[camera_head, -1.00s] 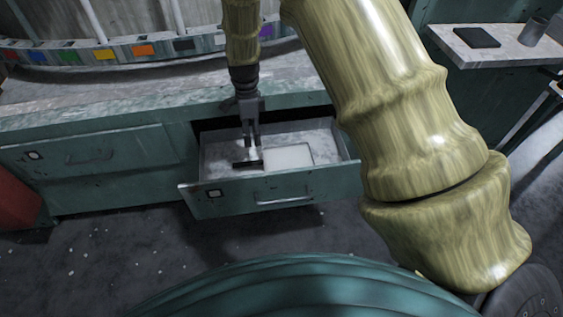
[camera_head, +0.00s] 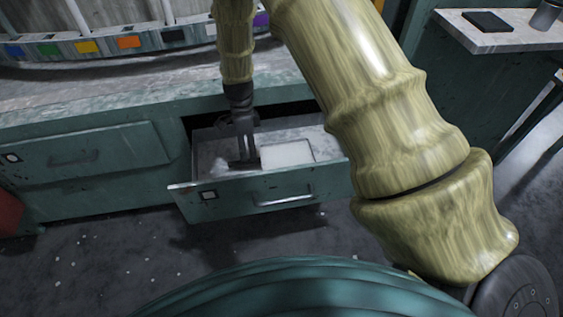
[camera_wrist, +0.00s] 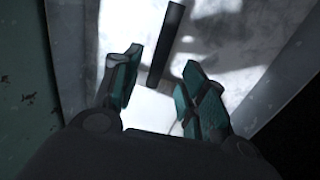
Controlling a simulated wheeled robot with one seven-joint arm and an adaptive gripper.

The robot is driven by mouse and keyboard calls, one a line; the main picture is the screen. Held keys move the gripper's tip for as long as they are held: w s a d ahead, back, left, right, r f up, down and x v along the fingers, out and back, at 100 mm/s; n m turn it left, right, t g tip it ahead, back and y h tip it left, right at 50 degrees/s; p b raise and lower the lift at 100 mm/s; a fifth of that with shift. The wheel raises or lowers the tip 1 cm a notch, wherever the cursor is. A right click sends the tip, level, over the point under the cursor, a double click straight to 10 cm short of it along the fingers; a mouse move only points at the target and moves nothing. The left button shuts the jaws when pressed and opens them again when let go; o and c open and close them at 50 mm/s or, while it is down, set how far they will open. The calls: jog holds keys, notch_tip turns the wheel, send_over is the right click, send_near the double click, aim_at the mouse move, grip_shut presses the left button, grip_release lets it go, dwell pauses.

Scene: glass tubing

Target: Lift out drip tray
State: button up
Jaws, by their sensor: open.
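An open green drawer (camera_head: 265,192) holds a flat, pale, rectangular piece (camera_head: 287,153), which looks like the drip tray. A bright white patch, apparently the same piece, shows between my fingers in the wrist view (camera_wrist: 152,110). A short dark bar (camera_wrist: 168,45) lies in the drawer beyond my fingertips. My gripper (camera_head: 244,160) points down into the drawer, just left of the pale piece in the head view. Its fingers are apart in the wrist view (camera_wrist: 158,82), with nothing held between them. Whether a finger touches the piece or the bar I cannot tell.
The drawer's walls stand close around my gripper; its front has a handle (camera_head: 285,201). The worktop (camera_head: 110,98) overhangs the drawer's back. A closed drawer (camera_head: 85,160) is at left. A shelf (camera_head: 490,38) at upper right holds a dark slab (camera_head: 487,21) and a metal cup (camera_head: 546,14).

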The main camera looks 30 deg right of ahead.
aim_at(270, 161)
jog(key=shift+s+f+b, duration=0.25)
jog(key=shift+f, duration=0.7)
jog(key=shift+s+f+b, duration=0.2)
jog(key=shift+f+b, duration=0.1)
jog(key=shift+f, duration=0.65)
jog(key=shift+s+f+b, duration=0.25)
jog(key=shift+f, duration=0.7)
grip_shut()
